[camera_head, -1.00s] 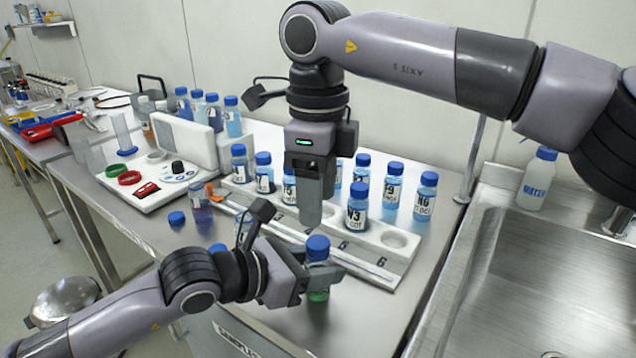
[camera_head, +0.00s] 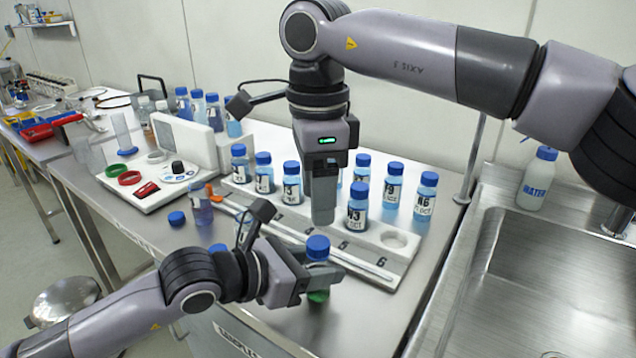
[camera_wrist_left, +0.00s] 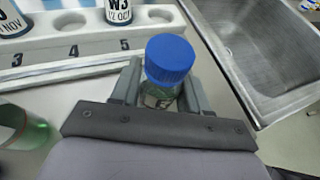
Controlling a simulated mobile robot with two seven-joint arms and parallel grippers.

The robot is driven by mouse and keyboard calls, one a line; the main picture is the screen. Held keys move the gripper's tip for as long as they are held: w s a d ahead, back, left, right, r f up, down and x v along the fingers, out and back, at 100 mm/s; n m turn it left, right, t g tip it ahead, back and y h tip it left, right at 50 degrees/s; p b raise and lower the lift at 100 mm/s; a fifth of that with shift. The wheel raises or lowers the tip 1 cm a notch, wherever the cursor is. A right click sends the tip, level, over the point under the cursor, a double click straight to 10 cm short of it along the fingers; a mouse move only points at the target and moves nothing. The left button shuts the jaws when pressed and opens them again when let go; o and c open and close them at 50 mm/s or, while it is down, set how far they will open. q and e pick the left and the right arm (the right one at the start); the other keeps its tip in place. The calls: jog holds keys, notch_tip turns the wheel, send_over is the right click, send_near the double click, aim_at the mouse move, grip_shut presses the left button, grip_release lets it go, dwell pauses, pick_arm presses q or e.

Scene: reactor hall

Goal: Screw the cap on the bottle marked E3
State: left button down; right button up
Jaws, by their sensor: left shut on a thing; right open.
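My left gripper (camera_head: 312,276) is shut around a small bottle (camera_head: 318,297) with green liquid, held upright in front of the white rack. A blue cap (camera_head: 318,248) sits on its top; I cannot tell how tight it is. In the left wrist view the blue cap (camera_wrist_left: 170,58) shows above the bottle's neck and body (camera_wrist_left: 158,95), between the fingers (camera_wrist_left: 158,90). Its label is mostly hidden, so I cannot read E3. My right gripper (camera_head: 323,218) points down, empty and open, above and apart from the capped bottle.
The white rack (camera_head: 405,262) holds several blue-capped bottles, W3 (camera_head: 357,212) being closest. An uncapped bottle (camera_head: 202,208) and a loose blue cap (camera_head: 177,218) stand at the left. A green-tinted glass vessel (camera_wrist_left: 22,128) is beside my left gripper. A sink (camera_head: 560,270) lies right.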

aim_at(318, 242)
notch_tip(318, 242, down, 7)
jog(key=shift+f, duration=0.1)
dwell(0.3)
grip_shut()
jog(key=m, duration=0.6)
jog(key=shift+m, duration=0.3)
jog(key=shift+o, duration=0.3)
grip_release()
